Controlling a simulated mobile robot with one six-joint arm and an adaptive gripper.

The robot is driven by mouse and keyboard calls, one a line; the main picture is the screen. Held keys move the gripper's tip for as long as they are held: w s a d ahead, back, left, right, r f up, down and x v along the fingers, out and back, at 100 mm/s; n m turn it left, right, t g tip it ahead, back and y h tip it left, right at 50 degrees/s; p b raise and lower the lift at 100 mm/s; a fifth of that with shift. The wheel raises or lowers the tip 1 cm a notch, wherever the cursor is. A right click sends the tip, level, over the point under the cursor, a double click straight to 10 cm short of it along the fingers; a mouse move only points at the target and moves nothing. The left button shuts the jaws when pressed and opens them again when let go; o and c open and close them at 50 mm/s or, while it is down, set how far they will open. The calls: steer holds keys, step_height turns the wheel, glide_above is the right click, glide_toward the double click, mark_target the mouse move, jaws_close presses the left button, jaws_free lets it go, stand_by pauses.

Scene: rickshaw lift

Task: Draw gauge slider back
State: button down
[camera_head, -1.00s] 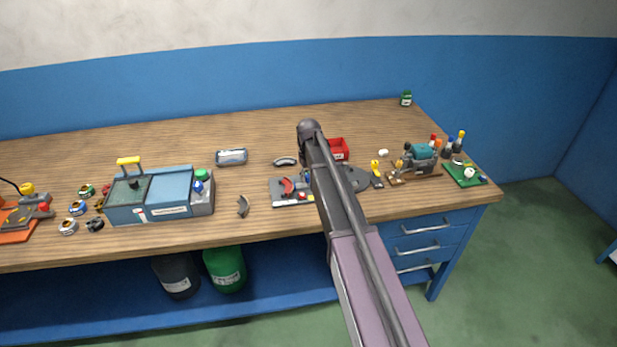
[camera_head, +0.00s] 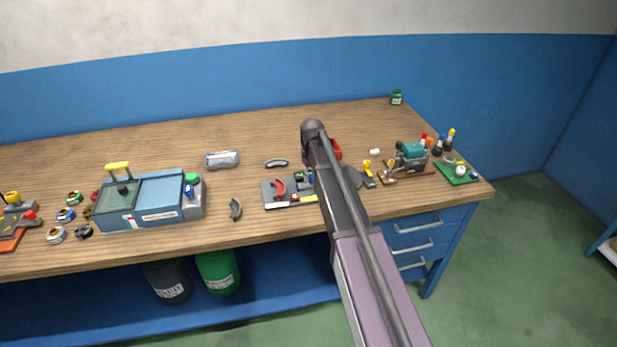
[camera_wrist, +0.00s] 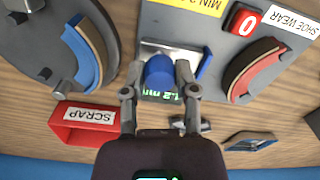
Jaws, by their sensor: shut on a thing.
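The wear gauge is a grey plate (camera_head: 272,204) on the bench, partly hidden behind my arm in the head view. In the wrist view, its slider has a round blue knob (camera_wrist: 158,72) beside a green-lit readout (camera_wrist: 160,92) that seems to show 1.2 mm. My gripper (camera_wrist: 157,78) has a finger on either side of the knob and is shut on it. A curved red-faced brake shoe (camera_wrist: 257,68) sits on the plate, by a red zero button (camera_wrist: 243,21) and a yellow MIN label (camera_wrist: 202,5). My arm hides the gripper in the head view.
In the wrist view, a red SCRAP bin (camera_wrist: 83,122) and a dark round plate with a blue shoe (camera_wrist: 85,58) are close on the left. A blue parts washer (camera_head: 150,202) stands farther left on the bench.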

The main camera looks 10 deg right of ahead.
steer(key=shift+w+d, duration=0.1)
steer(key=shift+d, duration=0.25)
steer(key=shift+c, duration=1.9)
jaws_free()
steer(key=shift+d, duration=0.1)
steer(key=shift+a, duration=0.2)
steer(key=shift+s, duration=0.45)
steer(key=s+d+r+m+p, duration=0.1)
steer(key=s+m, duration=0.3)
steer(key=s, duration=2.4)
steer(key=shift+s+d, duration=0.2)
